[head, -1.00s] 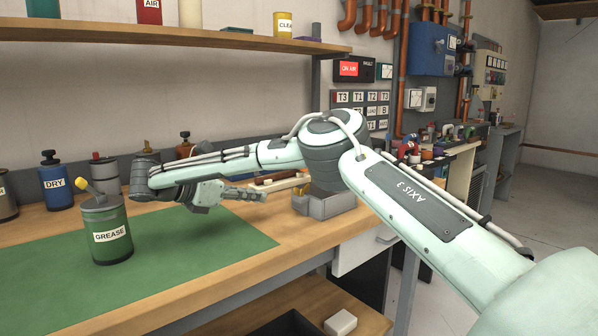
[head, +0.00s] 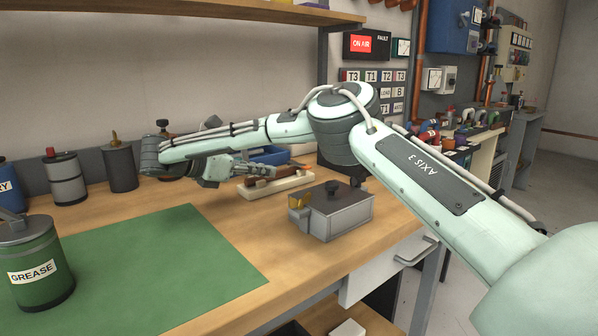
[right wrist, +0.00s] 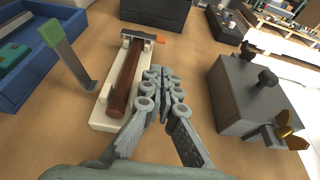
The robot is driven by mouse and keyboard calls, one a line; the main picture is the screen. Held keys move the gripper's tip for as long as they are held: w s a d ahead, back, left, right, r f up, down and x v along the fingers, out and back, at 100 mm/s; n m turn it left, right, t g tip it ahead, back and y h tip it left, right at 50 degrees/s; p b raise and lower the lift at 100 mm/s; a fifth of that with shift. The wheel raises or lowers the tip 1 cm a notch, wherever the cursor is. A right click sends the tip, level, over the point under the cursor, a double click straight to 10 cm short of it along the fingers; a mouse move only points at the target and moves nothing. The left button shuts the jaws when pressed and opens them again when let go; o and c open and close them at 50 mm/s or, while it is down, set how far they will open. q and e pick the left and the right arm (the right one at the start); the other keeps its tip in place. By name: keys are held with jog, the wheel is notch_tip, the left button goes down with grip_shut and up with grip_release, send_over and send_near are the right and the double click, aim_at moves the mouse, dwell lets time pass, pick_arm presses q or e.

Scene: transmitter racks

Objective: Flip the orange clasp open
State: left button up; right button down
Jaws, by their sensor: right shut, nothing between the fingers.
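The orange clasp (head: 299,201) is a small orange-yellow tab on the left end of a grey metal box (head: 345,217) with dark knobs on top. In the right wrist view the clasp (right wrist: 288,134) sticks out from the near end of the box (right wrist: 248,98). I cannot tell how far it is turned. My right gripper (head: 272,169) is shut and empty, to the left of and behind the box, apart from the clasp. My left gripper is out of view.
A hammer (right wrist: 126,80) lies in a pale holder (head: 245,190) just left of the box. A blue tray (right wrist: 30,62) is beyond it. The grease can (head: 38,265) stands on the green mat (head: 150,265). Bare wood surrounds the box.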

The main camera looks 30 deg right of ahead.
aim_at(297, 189)
dwell(0.4)
jog(key=x, duration=0.9)
jog(key=shift+d+f, duration=0.15)
jog(key=shift+d, duration=0.3)
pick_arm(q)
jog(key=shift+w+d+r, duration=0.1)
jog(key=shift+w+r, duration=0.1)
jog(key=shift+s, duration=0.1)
pick_arm(e)
jog(key=shift+w, duration=0.15)
